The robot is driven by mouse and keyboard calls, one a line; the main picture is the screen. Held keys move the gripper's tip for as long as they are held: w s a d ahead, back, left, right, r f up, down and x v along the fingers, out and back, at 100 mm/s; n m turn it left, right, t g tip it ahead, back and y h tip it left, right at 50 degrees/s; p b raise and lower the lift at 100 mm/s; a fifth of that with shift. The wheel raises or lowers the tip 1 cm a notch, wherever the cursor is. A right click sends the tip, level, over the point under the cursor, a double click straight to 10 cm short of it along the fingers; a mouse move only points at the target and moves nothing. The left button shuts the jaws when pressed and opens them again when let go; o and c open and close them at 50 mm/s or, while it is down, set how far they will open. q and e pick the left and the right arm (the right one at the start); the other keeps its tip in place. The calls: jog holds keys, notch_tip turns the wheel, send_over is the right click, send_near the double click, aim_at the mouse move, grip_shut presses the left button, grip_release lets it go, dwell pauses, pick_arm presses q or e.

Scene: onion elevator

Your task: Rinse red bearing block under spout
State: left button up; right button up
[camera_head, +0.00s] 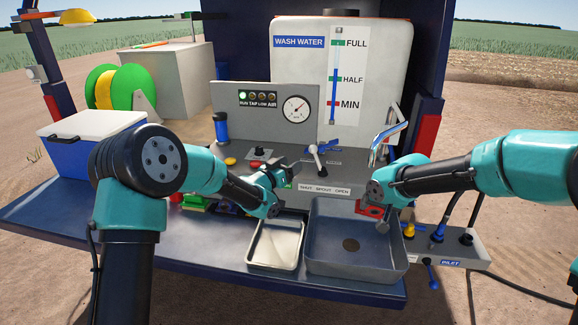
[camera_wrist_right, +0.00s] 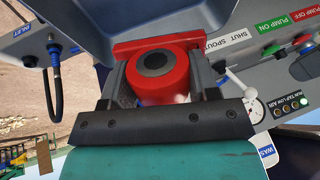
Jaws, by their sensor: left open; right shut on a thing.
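In the right wrist view the block (camera_wrist_right: 145,90) shows a round face with a dark bore, clamped between both fingers. My right gripper (camera_head: 378,196) is shut on it. I cannot make out running water. My left gripper (camera_head: 287,176) is open and empty, in front of the console, left of the spout lever (camera_head: 314,153) above the SHUT SPOUT OPEN label (camera_head: 324,189).
The grey sink (camera_head: 330,262) has a drain in its floor. A pale metal tray (camera_head: 275,244) sits left of it. A blue-and-white cooler (camera_head: 85,135) stands at the left. An inlet panel (camera_head: 452,249) with valves is at the right. The bench front is clear.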

jog(key=shift+s+a, duration=0.2)
jog(key=shift+s, duration=0.75)
jog(key=shift+s+a, duration=0.25)
jog(key=shift+s, duration=0.65)
jog(key=shift+s+a, duration=0.2)
jog(key=shift+s, duration=0.75)
jog(key=shift+r, duration=0.1)
jog(key=s+a+r, duration=0.1)
jog(key=s+r, duration=0.2)
jog(key=s, duration=0.2)
jog(key=shift+r, duration=0.4)
jog(key=shift+w, duration=0.1)
dwell(0.8)
